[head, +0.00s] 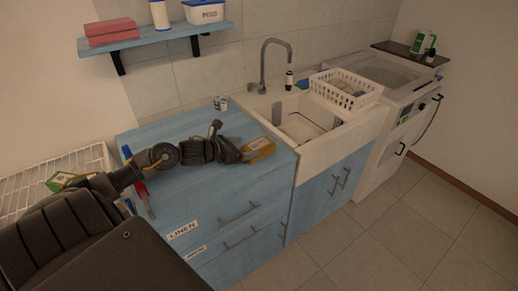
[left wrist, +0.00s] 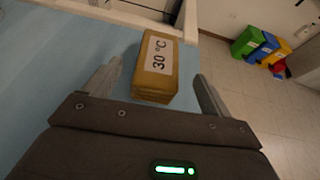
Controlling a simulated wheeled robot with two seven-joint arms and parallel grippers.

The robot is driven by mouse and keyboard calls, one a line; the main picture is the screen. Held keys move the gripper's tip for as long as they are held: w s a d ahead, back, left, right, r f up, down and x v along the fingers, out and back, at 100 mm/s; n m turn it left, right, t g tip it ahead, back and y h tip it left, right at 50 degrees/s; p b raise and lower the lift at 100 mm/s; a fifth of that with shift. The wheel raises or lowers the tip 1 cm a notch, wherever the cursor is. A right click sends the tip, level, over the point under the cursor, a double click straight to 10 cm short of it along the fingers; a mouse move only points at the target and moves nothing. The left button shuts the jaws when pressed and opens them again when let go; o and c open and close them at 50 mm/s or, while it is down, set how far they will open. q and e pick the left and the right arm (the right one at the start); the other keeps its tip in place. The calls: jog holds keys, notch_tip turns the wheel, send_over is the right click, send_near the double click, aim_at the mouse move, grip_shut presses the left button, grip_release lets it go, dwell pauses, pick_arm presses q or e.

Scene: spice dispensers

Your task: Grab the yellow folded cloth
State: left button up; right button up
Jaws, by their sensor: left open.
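The yellow folded cloth (head: 258,149) lies on the blue counter top near its right edge, beside the sink. In the left wrist view the cloth (left wrist: 156,70) is a mustard block with a white "30 °C" label on top. My left gripper (head: 243,153) reaches across the counter to the cloth. In the left wrist view the left gripper (left wrist: 158,85) is open, with one finger on each side of the cloth's near end and visible gaps to both sides. My right gripper is not in view.
A white sink (head: 300,130) with a white basket (head: 345,89) stands right of the cloth. A small can (head: 221,103) is at the counter's back. A blue shelf (head: 150,38) hangs above. Colored bins (left wrist: 262,46) stand on the floor in the left wrist view.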

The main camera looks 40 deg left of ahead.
aim_at(256, 146)
pick_arm(q)
jog(key=shift+w+d+f, duration=0.1)
jog(key=shift+w+f, duration=0.05)
jog(key=shift+w, duration=0.15)
jog(key=shift+w+d+p, duration=0.1)
jog(key=shift+w+p, duration=0.35)
jog(key=shift+w, duration=0.05)
jog(key=p+x, duration=0.1)
jog(key=x, duration=0.2)
jog(key=shift+w+f, duration=0.2)
jog(key=shift+w, duration=0.05)
jog(key=shift+w+d+f+p, duration=0.1)
jog(key=shift+w+f+p, duration=0.15)
jog(key=shift+w+p, duration=0.05)
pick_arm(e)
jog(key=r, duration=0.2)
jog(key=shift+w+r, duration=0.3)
pick_arm(q)
jog(key=shift+c, duration=0.2)
jog(key=c, duration=1.1)
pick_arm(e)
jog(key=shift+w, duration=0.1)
